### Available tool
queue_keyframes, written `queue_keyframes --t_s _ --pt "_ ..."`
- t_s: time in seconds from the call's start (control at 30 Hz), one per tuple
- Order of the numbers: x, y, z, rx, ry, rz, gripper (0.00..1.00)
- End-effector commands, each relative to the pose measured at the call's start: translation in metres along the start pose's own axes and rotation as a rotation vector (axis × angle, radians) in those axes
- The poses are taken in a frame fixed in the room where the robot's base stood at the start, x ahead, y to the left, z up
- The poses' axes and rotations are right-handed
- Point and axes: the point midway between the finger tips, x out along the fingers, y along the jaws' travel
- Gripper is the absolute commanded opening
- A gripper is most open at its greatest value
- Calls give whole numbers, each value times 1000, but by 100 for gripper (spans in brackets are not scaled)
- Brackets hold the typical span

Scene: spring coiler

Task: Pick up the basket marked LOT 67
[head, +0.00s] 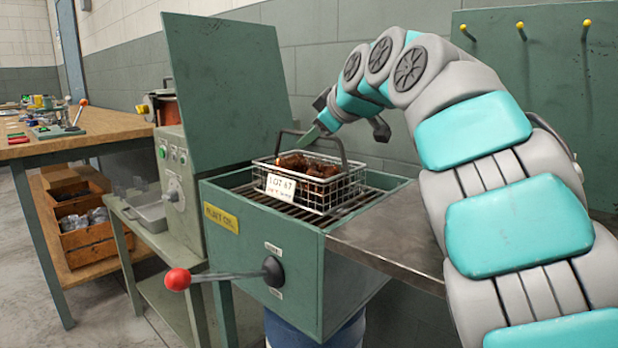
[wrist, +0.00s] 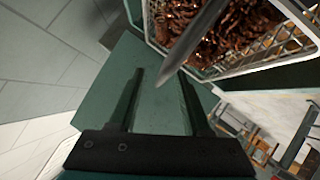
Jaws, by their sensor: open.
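The wire basket (head: 335,190) stands on a slatted rack inside the open green box (head: 270,250). It holds reddish-brown coiled pieces, and a white tag (head: 281,186) on its front reads LOT 67. Its dark handle (head: 340,150) stands up over the basket. My gripper (head: 310,137) is at the top of the handle, above the basket. In the wrist view my gripper (wrist: 160,73) is open, and the handle (wrist: 192,42) slants down to the gap between the fingers. I cannot tell whether the bar is fully between them. The basket (wrist: 205,72) fills the upper right there.
The raised green lid (head: 230,85) stands behind the box. A red-knobbed lever (head: 178,279) sticks out in front. A metal shelf (head: 395,235) adjoins on the right, under my arm. A wooden workbench (head: 75,135) is at left, and a pegboard (head: 545,70) stands behind.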

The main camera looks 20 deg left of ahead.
Motion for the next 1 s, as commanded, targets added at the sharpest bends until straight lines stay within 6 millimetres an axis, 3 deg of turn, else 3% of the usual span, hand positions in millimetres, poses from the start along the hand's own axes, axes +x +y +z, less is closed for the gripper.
queue_keyframes --t_s 0.3,0.57,1.0 --pt "42 0 -3 2 -4 -4 48" --pt "47 -1 -3 1 -1 -1 48" --pt "47 -1 -3 0 -1 -2 0"
